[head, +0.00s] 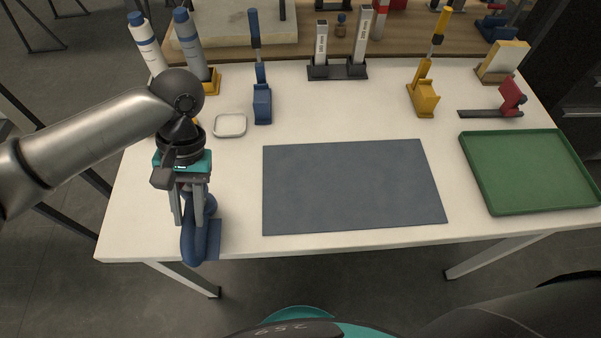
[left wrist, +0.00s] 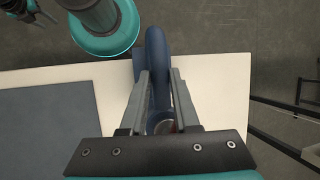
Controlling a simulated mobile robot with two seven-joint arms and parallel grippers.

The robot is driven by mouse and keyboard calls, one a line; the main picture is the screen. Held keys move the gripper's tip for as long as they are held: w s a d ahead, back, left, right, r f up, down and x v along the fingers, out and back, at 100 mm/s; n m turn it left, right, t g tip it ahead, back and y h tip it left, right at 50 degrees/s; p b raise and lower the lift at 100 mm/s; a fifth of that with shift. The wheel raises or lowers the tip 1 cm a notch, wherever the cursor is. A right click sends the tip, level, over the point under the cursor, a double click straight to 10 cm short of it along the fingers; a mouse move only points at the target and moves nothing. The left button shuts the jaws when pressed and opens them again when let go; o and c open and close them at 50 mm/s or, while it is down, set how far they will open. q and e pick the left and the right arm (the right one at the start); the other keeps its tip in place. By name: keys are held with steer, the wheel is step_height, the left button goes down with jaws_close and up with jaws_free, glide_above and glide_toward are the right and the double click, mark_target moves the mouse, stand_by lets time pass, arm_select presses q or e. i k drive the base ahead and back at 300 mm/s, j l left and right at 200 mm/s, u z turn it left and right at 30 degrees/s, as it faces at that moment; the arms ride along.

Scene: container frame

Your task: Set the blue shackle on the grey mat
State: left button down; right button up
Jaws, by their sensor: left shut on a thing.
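The blue shackle (head: 195,243) is at the front left of the white table, its curved body hanging below my left gripper (head: 193,215). My left gripper is shut on it, with a finger on each side. In the left wrist view the shackle (left wrist: 156,55) stands between the fingers (left wrist: 158,100); its lower part is partly hidden. The grey mat (head: 350,185) lies flat and bare to the right of the gripper. Its edge shows in the left wrist view (left wrist: 45,125).
A flat blue patch (head: 214,238) lies beside the shackle at the table's front edge. A small white dish (head: 230,125) and a blue tool stand (head: 262,105) are behind the mat. A green tray (head: 530,170) is at right. Yellow and red holders stand at the back right.

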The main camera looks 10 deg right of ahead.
mark_target(347, 190)
steer(key=l+u, duration=0.1)
steer(key=l, duration=0.4)
steer(key=k+l+u, duration=0.1)
steer(key=l, duration=0.4)
steer(key=l+u, duration=0.1)
steer(key=l, duration=0.45)
steer(key=k+l+u, duration=0.1)
steer(key=l, duration=0.35)
steer(key=k+l+u, duration=0.1)
steer(key=l, duration=0.4)
steer(key=k+l+u, duration=0.1)
steer(key=l, duration=0.4)
steer(key=k, duration=0.1)
